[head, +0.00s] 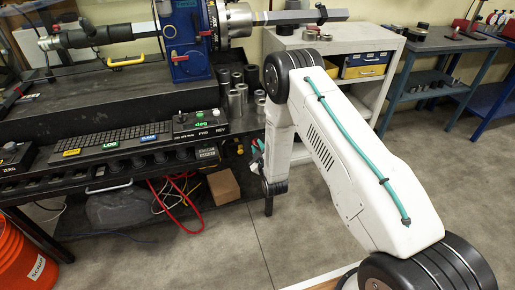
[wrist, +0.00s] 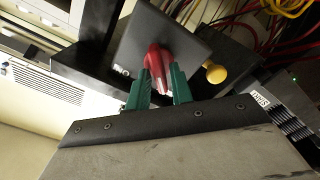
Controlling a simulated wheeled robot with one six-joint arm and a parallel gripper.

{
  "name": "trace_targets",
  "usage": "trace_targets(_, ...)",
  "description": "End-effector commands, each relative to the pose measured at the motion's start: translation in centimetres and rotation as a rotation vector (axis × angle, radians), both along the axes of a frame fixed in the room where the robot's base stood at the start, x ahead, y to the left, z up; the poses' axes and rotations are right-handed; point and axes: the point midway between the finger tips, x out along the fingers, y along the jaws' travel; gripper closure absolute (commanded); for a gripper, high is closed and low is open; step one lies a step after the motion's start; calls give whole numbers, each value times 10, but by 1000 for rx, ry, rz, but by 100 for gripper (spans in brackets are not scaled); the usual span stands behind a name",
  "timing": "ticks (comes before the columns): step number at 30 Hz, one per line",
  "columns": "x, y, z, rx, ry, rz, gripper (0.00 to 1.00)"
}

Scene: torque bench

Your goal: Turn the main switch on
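The main switch shows in the wrist view as a red handle (wrist: 156,60) on a dark box face. Part of a pale label is beside it. My gripper (wrist: 160,76) has its two green fingers on either side of the red handle, close to it. I cannot tell whether they press on it. In the head view my gripper (head: 257,146) is a small patch of green at the right end of the black bench, mostly behind my white arm.
A yellow knob (wrist: 216,73) is just right of the switch, with red and yellow cables (wrist: 285,45) beyond. The black bench (head: 236,124) carries a keyboard (head: 108,143) and a blue machine (head: 188,45). A cardboard box (head: 223,186) is on its lower shelf. Floor is clear at right.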

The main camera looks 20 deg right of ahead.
Motion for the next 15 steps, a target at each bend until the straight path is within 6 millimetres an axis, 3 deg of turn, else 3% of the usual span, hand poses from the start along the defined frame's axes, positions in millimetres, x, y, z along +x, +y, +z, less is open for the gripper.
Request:
trace_targets(1,0,0,0,0,0,0,92)
trace_targets(2,0,0,0,0,0,0,100)
trace_targets(15,0,0,0,50,1,-1,100)
